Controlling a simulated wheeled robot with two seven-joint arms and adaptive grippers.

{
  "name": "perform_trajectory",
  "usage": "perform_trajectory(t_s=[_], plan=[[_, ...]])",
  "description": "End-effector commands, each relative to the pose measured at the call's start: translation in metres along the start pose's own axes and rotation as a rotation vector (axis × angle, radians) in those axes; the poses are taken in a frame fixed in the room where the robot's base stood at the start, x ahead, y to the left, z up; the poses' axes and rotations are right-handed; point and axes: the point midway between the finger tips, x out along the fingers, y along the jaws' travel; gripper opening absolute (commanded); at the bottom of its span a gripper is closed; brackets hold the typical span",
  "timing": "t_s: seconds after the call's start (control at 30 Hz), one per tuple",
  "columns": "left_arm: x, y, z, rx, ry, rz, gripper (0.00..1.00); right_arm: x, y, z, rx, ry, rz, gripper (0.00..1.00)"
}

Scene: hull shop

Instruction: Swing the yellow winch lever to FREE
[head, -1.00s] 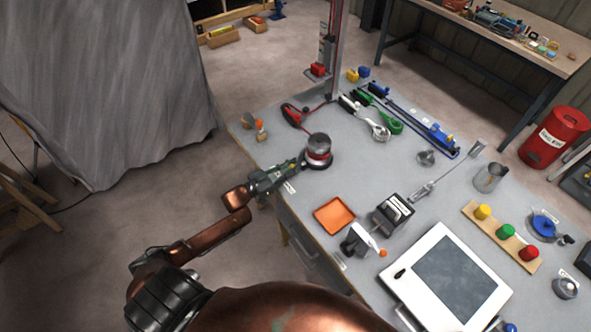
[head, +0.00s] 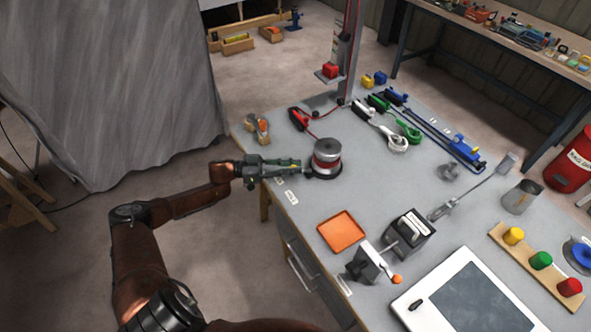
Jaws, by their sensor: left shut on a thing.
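The winch (head: 326,157), a drum with a grey top and a red band on a dark base, stands near the left edge of the grey bench. My left gripper (head: 304,170) reaches in from the left over the bench edge, low beside the drum's left side. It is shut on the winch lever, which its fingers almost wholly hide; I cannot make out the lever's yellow. Small white labels (head: 291,197) lie on the bench just below the gripper; one seems to read HOLD. My right gripper is not in view.
An orange tray (head: 341,231) and a black box (head: 409,234) stand nearer on the bench (head: 378,184). A red-handled cable (head: 299,118) lies behind the winch, and a small orange-and-grey item (head: 257,127) sits at the back left corner. Bench between winch and tray is clear.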

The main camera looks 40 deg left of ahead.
Motion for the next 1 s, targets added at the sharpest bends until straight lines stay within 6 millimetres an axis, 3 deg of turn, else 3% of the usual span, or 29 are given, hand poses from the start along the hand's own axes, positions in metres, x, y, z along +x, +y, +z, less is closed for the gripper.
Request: perform_trajectory(t_s=[0.43, 0.47, 0.67, 1.0], plan=[[0.0003, -0.0006, -0.0007, 0.001, 0.000, 0.005, 0.00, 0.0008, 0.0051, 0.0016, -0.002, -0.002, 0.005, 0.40], [0.0003, -0.0007, -0.0007, 0.001, 0.000, 0.005, 0.18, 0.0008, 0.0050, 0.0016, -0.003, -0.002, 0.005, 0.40], [0.0003, -0.0006, -0.0006, 0.001, 0.000, 0.005, 0.32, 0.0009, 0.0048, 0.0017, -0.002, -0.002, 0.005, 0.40], [-0.0034, -0.0006, 0.0001, 0.001, -0.001, 0.005, 0.32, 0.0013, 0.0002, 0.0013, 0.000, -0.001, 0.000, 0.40]])
